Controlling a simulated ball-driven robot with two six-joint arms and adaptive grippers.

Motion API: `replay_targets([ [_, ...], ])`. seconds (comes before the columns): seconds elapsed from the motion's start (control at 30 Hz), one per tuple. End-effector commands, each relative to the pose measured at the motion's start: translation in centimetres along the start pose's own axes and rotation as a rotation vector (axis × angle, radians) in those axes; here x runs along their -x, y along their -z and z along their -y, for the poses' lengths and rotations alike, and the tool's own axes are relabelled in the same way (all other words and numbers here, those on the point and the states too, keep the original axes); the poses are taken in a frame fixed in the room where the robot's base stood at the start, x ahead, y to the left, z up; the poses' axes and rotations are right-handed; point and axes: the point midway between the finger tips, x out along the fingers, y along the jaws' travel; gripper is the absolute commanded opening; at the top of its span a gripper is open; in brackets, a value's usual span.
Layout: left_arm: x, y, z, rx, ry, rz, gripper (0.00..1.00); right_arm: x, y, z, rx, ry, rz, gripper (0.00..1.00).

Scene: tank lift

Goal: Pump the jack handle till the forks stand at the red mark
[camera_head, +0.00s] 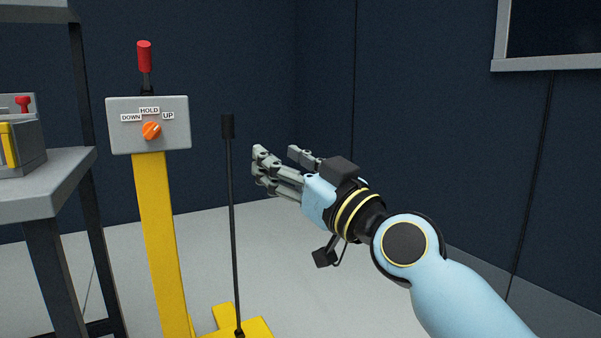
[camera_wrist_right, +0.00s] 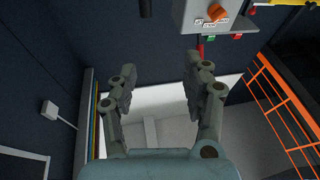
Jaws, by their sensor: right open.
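A thin black jack handle with a dark grip (camera_head: 228,126) stands nearly upright from the yellow jack base (camera_head: 250,328) in the head view. My right gripper (camera_head: 276,154) is open and empty, just right of the grip and apart from it. A grey control panel (camera_head: 120,143) on a yellow post has an orange knob (camera_head: 152,130) and labels DOWN, HOLD, UP. I cannot identify the forks or the red mark.
A red-gripped lever (camera_head: 145,56) rises above the panel. A grey rack (camera_head: 70,178) with a grey and yellow device (camera_head: 28,150) stands at left. An orange railing (camera_wrist_right: 283,115) is at right in the wrist view. Floor right of the handle is clear.

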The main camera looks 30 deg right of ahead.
Motion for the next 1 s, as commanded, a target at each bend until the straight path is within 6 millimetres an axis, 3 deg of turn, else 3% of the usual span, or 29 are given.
replay_targets([
  [0.1, 0.0, 0.0, 0.0, 0.000, 0.000, 0.000, 0.00, 2.5, -0.1, 0.0, 0.002, 0.001, 0.004, 0.49],
  [0.3, 0.0, 0.0, 0.0, 0.000, 0.000, 0.000, 0.00, 4.6, 0.0, -0.1, 0.001, 0.000, 0.001, 0.49],
  [0.87, 0.0, 0.0, 0.0, 0.000, 0.000, 0.000, 0.00, 5.0, -0.1, -0.1, 0.000, -0.001, 0.001, 0.49],
  [0.97, 0.0, 0.0, 0.0, 0.000, 0.000, 0.000, 0.00, 5.9, -1.4, 0.1, -0.010, -0.004, 0.036, 0.49],
  [1.0, 0.0, 0.0, 0.0, 0.000, 0.000, 0.000, 0.00, 6.4, -2.8, 0.2, -0.012, -0.007, 0.067, 0.49],
])
